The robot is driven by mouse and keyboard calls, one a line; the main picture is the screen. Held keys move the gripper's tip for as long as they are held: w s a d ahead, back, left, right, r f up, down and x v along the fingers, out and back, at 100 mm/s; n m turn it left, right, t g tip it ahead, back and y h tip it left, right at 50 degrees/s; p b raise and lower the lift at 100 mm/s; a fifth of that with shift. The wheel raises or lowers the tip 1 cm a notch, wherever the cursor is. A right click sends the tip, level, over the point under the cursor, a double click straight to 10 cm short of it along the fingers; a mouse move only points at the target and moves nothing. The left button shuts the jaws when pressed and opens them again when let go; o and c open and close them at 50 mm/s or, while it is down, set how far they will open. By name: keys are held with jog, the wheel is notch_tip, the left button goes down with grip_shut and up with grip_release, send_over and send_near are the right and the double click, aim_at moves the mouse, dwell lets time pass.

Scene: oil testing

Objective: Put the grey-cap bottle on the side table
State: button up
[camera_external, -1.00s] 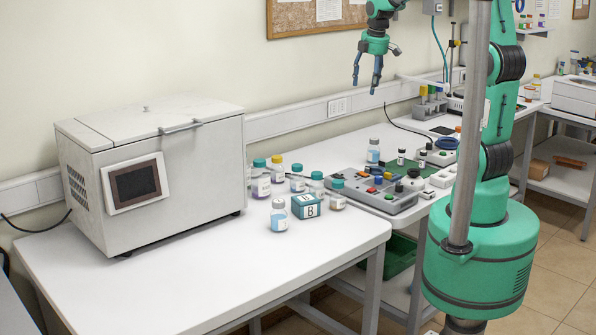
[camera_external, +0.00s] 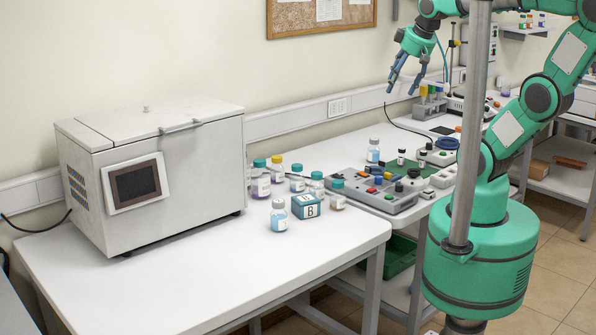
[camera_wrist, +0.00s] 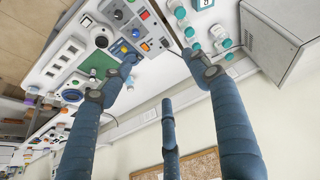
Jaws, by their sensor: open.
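A small bottle (camera_external: 279,217) with a pale greyish cap and light-blue contents stands upright at the front of the bottle group on the white table (camera_external: 190,285). A similar bottle (camera_external: 373,152) with a greyish-blue cap stands behind the control panel. I cannot tell for certain which is the grey-cap bottle, or which table is the side table. My gripper (camera_external: 401,90) is open and empty, high above the back of the panel table, away from both bottles. In the wrist view its spread fingers (camera_wrist: 161,75) hold nothing.
Several teal- and yellow-capped bottles (camera_external: 262,182) and a teal box marked B (camera_external: 307,206) crowd the table near the grey machine (camera_external: 190,190). A shelved table (camera_external: 566,152) stands at far right. The front of the white table is clear.

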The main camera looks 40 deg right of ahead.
jog(key=s, duration=0.1)
jog(key=s+m, duration=0.1)
jog(key=s+a, duration=0.1)
jog(key=shift+s+f, duration=0.15)
jog(key=shift+f, duration=0.25)
notch_tip(320, 180, down, 4)
jog(key=b, duration=0.3)
jog(key=shift+r+b, duration=0.1)
jog(key=shift+b, duration=0.3)
